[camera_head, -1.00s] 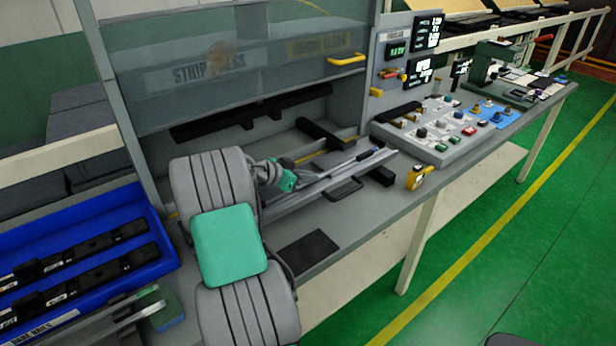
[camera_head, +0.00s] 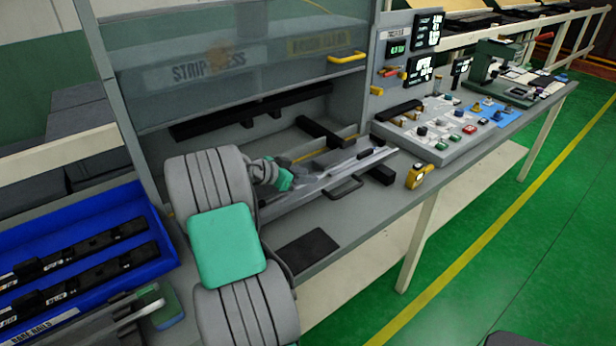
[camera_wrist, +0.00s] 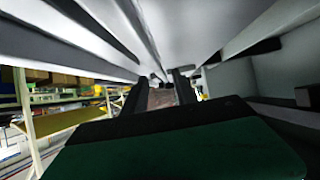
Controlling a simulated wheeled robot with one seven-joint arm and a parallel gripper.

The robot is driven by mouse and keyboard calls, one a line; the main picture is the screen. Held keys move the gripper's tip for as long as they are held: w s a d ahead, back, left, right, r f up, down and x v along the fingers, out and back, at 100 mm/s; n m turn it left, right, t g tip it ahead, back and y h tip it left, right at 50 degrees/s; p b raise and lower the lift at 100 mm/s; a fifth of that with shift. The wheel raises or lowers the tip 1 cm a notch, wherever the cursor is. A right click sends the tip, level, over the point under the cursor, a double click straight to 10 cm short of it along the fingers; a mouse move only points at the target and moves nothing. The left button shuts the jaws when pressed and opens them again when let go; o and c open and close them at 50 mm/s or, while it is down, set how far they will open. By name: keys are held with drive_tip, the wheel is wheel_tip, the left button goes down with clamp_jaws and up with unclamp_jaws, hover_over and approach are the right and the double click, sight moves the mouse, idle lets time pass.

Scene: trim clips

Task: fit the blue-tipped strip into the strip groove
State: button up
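A long grey metal fixture with rail-like parts (camera_head: 335,171) lies under the raised clear guard in the head view. I cannot make out the strip groove on it for certain. My gripper is at the fixture's left end in the head view, mostly hidden behind my own arm. In the wrist view my gripper (camera_wrist: 169,92) shows two dark fingers with a gap between them; the brownish patch there is too blurred to name. I cannot tell whether it holds a strip. No blue tip is distinguishable in either view.
A clear press guard (camera_head: 235,75) hangs over the fixture. A yellow tape measure (camera_head: 420,176) and a dark pad (camera_head: 306,251) are on the bench. A button panel (camera_head: 445,130) stands to the right. A blue tray (camera_head: 130,195) with black rails is at the left.

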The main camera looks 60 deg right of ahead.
drive_tip(key=b+v, duration=0.1)
drive_tip(key=v, duration=1)
drive_tip(key=shift+f, duration=0.1)
